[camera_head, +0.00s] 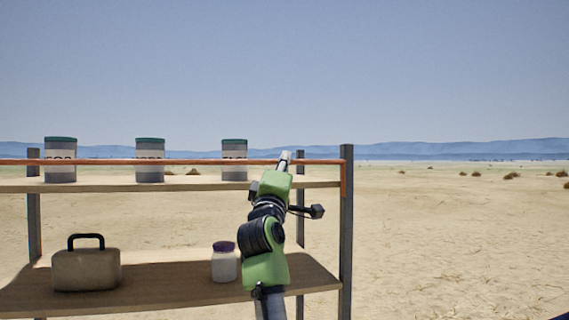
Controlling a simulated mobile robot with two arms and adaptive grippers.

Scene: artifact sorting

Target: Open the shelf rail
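The shelf rail (190,161) is a thin orange bar across the front of the upper shelf, in front of the cans. At its right end an orange piece (344,180) runs down along the grey post. The rail lies level across the shelf front. My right gripper is not in view.
Three grey cans with green lids (61,160) (150,161) (234,160) stand on the upper shelf (110,187). The lower shelf (170,284) holds a beige case (86,270) and a white jar with a purple lid (224,265). Open sand lies to the right.

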